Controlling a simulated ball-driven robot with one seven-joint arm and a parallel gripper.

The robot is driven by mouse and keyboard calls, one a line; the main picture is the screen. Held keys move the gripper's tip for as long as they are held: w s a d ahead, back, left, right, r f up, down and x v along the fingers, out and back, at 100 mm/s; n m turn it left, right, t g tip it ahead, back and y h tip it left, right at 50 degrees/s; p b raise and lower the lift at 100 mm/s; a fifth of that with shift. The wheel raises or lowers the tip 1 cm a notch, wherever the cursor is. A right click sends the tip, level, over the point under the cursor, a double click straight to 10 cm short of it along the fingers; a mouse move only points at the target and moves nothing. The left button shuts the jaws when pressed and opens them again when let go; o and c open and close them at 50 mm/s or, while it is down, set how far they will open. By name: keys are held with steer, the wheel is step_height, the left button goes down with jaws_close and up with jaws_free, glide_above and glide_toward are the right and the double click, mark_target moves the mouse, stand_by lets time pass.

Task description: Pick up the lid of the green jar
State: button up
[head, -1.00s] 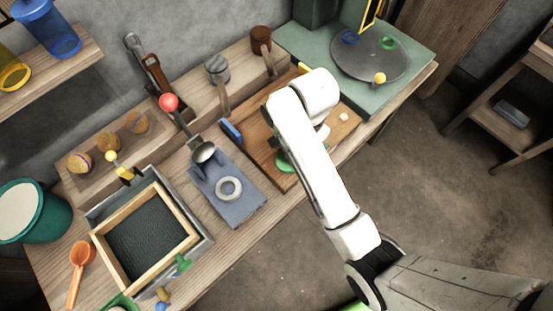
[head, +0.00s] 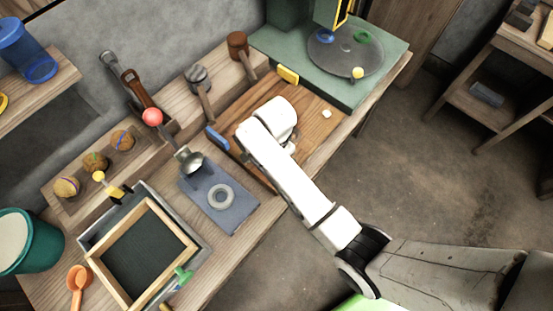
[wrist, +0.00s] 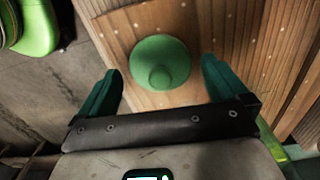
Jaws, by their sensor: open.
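A round green lid (wrist: 160,62) with a knob in its middle shows in the wrist view, over a wooden board. From above I cannot tell whether the jar is under it. My gripper (wrist: 161,70) is open, with one dark green finger to the left of the lid and one to the right. Both fingers look apart from it, and nothing is held. In the head view my white arm hides the lid and the gripper.
The wooden board (head: 318,122) holds a yellow block (head: 288,75) and a small pale piece. A round grey plate (head: 345,55) lies at the back right.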

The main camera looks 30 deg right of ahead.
steer(key=shift+f, duration=0.7)
steer(key=shift+c, duration=0.4)
steer(key=c, duration=0.8)
steer(key=shift+r, duration=0.1)
